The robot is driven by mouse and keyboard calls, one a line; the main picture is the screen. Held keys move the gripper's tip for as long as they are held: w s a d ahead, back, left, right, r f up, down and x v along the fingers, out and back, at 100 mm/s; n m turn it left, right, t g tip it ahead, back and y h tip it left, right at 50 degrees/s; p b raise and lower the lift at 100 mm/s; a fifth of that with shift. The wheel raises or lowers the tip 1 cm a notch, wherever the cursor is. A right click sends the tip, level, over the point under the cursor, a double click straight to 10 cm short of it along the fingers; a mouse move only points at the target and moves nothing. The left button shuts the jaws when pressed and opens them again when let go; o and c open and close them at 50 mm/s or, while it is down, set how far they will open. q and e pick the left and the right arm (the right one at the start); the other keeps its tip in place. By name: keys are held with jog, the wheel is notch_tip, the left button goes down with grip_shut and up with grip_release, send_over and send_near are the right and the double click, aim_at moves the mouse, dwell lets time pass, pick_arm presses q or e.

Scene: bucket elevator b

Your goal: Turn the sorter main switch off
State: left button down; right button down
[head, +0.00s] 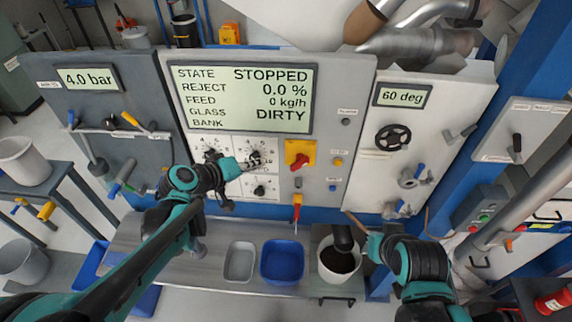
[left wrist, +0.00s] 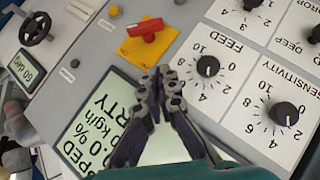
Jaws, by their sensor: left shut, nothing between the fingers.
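The sorter main switch (head: 299,155) is a red rotary handle on a yellow plate, on the light grey panel below the display. It also shows in the left wrist view, its red handle (left wrist: 146,29) beyond my fingertips. My left gripper (head: 256,160) is shut and empty, in front of the dial block just left of the switch. In the left wrist view my left gripper (left wrist: 165,76) points toward the yellow plate (left wrist: 140,46), apart from the red handle. My right gripper (head: 372,244) is low at the right, near the dark-filled pot; its fingers are not clear.
The display (head: 242,98) reads STOPPED and DIRTY. Dials, including the FEED knob (left wrist: 207,66), crowd beside the switch. A handwheel (head: 392,137) is on the right panel. A blue bin (head: 282,262), grey tray (head: 240,262) and pot (head: 338,266) stand below.

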pick_arm(q)
send_near(293, 164)
jog(key=w, duration=0.4)
jog(key=shift+w+d+f, duration=0.15)
jog(key=shift+d+f, duration=1.3)
jog(key=shift+a+f+h+b, duration=0.1)
jog(key=shift+f+h+b, duration=0.2)
jog(key=shift+b, duration=0.35)
